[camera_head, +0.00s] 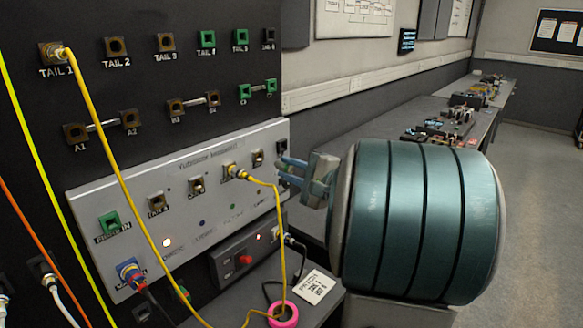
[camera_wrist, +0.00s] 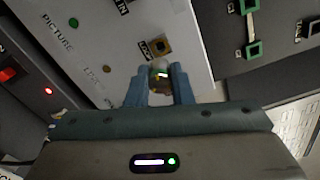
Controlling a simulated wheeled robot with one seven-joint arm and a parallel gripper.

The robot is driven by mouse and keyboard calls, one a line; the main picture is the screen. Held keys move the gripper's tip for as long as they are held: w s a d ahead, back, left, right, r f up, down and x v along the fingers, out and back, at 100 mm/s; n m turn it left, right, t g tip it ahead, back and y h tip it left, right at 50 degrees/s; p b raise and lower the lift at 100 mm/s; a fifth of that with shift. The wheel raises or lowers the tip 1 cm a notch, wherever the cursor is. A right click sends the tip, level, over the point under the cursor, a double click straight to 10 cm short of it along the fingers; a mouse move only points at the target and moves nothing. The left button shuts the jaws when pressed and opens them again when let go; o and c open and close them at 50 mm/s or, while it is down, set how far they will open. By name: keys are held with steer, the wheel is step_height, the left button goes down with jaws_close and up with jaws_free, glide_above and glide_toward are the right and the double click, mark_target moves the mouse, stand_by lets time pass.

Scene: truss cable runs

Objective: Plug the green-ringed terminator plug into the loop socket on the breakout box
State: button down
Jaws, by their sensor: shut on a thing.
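The grey breakout box (camera_head: 180,205) is mounted on the dark panel. In the head view my gripper (camera_head: 283,172) is at the box's right end, and the plug is not clearly visible.
A yellow cable (camera_head: 279,235) hangs from a box socket left of the rightmost one. Another yellow cable (camera_head: 100,140) runs down from TAIL 1. A pink ring (camera_head: 284,314) lies on the shelf below.

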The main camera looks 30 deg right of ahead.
mark_target(278, 165)
steer(key=shift+p+x, duration=0.6)
steer(key=shift+x, duration=1.75)
steer(key=shift+b, duration=1.05)
steer(key=shift+w+a+b, duration=0.3)
steer(key=shift+w+b, duration=0.35)
steer(key=shift+b, duration=0.75)
steer(key=shift+r+m+p, duration=0.1)
steer(key=shift+m+p, duration=0.35)
steer(key=shift+m, duration=0.95)
steer(key=shift+w+r+m+p, duration=0.1)
steer(key=shift+m+p, duration=0.5)
steer(key=shift+m, duration=0.8)
